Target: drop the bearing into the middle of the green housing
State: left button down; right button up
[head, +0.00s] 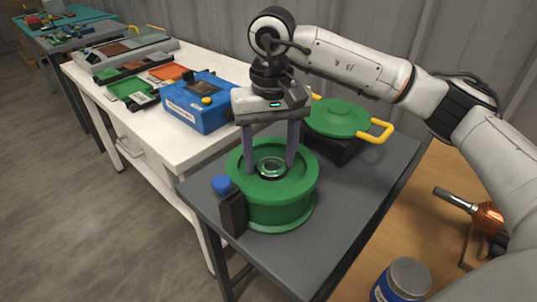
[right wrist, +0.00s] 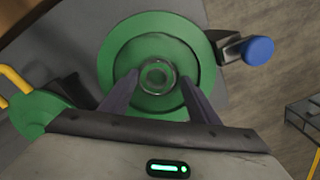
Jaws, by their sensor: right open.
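The green housing (head: 282,212) is a round drum on the grey bench, and it fills the middle of the right wrist view (right wrist: 118,57). The bearing (head: 271,167), a small shiny ring, sits at the centre of the housing's top and also shows in the right wrist view (right wrist: 157,65). My right gripper (head: 270,170) points down over the housing, open, with one finger on each side of the bearing and a gap to it. How deep the bearing sits is hard to tell. My left gripper is not in view.
A black block with a blue knob (head: 222,185) stands against the housing's left side. Behind is a green lid with yellow handles (head: 338,119). A blue box (head: 196,106) and trays stand on the white table. A blue-labelled can (head: 405,278) and a copper rotor (head: 488,217) are at right.

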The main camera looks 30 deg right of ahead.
jog(key=shift+s+d+f, duration=0.15)
jog(key=shift+d+f, duration=0.15)
jog(key=shift+d, duration=0.05)
notch_tip(320, 180, up, 13)
jog(key=p, duration=0.2)
jog(key=shift+r, duration=0.2)
jog(key=shift+a, duration=0.1)
